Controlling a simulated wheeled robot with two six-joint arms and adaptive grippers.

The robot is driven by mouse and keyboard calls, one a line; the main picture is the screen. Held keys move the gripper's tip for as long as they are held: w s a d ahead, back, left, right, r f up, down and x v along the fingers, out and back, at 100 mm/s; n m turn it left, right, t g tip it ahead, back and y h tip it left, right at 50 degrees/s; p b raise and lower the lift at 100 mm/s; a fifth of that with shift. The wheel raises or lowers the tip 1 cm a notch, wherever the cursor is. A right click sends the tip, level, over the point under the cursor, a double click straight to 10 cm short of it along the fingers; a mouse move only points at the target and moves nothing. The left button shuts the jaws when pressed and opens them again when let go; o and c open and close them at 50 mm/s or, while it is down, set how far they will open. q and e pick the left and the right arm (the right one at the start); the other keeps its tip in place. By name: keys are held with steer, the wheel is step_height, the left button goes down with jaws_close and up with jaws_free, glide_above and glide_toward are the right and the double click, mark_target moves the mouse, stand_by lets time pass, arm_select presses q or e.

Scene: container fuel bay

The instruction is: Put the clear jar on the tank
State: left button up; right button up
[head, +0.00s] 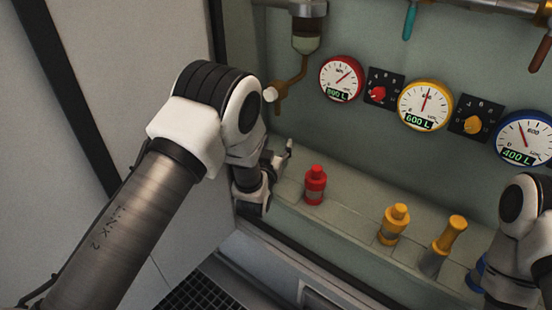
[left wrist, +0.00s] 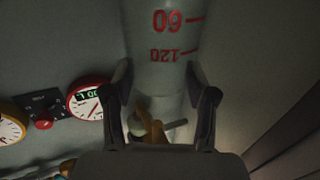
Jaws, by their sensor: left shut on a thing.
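The clear jar (left wrist: 165,45), with red 60 and 120 marks, is between the fingers of my left gripper (left wrist: 163,105), which is shut on it near one end. The wrist picture is turned, so the marks are upside down. In the head view my left gripper (head: 275,165) is beside the back panel, left of the red bottle; my arm hides the jar there. I cannot tell which part is the tank. A glass bowl (head: 305,42) hangs from the pipe, with a brass tap (head: 290,85) below it. The fingers of my right arm are not visible.
A red bottle (head: 315,185), a yellow bottle (head: 394,224) and a yellow-capped bottle (head: 444,245) stand on the ledge (head: 350,228), with a blue thing (head: 477,273) beside my right arm. Gauges and dials line the panel. A light wall (head: 100,60) is close on the left.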

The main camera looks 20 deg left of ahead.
arm_select(q)
steer(key=shift+f+b, duration=0.6)
steer(key=shift+f, duration=1.05)
steer(key=shift+f, duration=0.1)
steer(key=shift+f, duration=0.15)
steer(key=o, duration=1.1)
steer(key=shift+o, duration=0.2)
